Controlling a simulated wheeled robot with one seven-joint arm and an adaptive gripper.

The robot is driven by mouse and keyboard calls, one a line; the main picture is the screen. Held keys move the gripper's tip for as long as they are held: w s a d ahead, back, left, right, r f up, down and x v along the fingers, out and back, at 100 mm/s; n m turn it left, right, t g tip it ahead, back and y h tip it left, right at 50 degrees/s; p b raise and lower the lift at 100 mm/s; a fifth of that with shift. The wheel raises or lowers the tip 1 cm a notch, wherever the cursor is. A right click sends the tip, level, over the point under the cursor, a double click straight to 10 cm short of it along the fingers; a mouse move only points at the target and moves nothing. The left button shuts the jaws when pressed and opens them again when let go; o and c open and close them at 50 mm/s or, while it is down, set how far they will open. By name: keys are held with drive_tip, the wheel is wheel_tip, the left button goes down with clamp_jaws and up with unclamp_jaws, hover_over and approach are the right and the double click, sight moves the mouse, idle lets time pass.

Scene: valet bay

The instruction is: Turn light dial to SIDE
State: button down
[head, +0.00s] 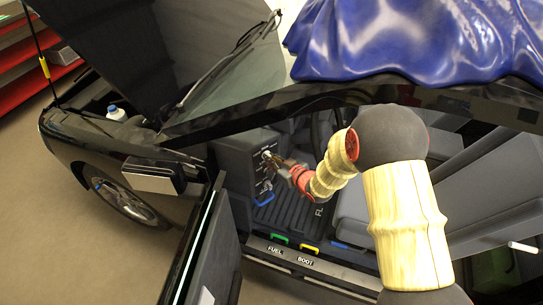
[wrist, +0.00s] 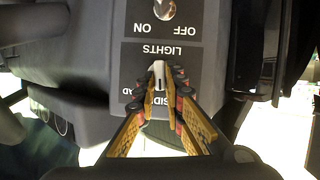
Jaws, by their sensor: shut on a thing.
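The light dial (wrist: 159,72) is a small pale knob on a dark panel (wrist: 130,60) marked LIGHTS; the lettering appears upside down in the wrist view. Part of the word SIDE and the end of another word, "AD", show beside my fingers. My gripper (wrist: 161,88) is shut on the dial, with one yellow-and-black finger on each side. The knob lies lengthwise between the fingertips. In the head view my gripper (head: 275,160) reaches into the car's footwell to the panel; the dial is small there. The fingers hide part of the labels, and I cannot tell the dial's exact setting.
A round metal switch (wrist: 164,8) marked ON and OFF is near the dial. The open car door (head: 203,250) stands to the left of my arm. Green (head: 280,238) and yellow (head: 309,249) handles sit on the sill by FUEL and BOOT. A blue cover (head: 420,40) drapes the roof.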

drive_tip(key=shift+w+r+m+p, duration=0.2)
drive_tip(key=shift+r+m+p, duration=0.1)
drive_tip(key=shift+p, duration=0.15)
drive_tip(key=shift+y, duration=0.3)
drive_tip(key=c, duration=1.9)
unclamp_jaws()
drive_tip(key=shift+w+f, duration=0.1)
drive_tip(key=shift+f, duration=0.1)
drive_tip(key=v, duration=1.2)
drive_tip(key=shift+r, duration=0.25)
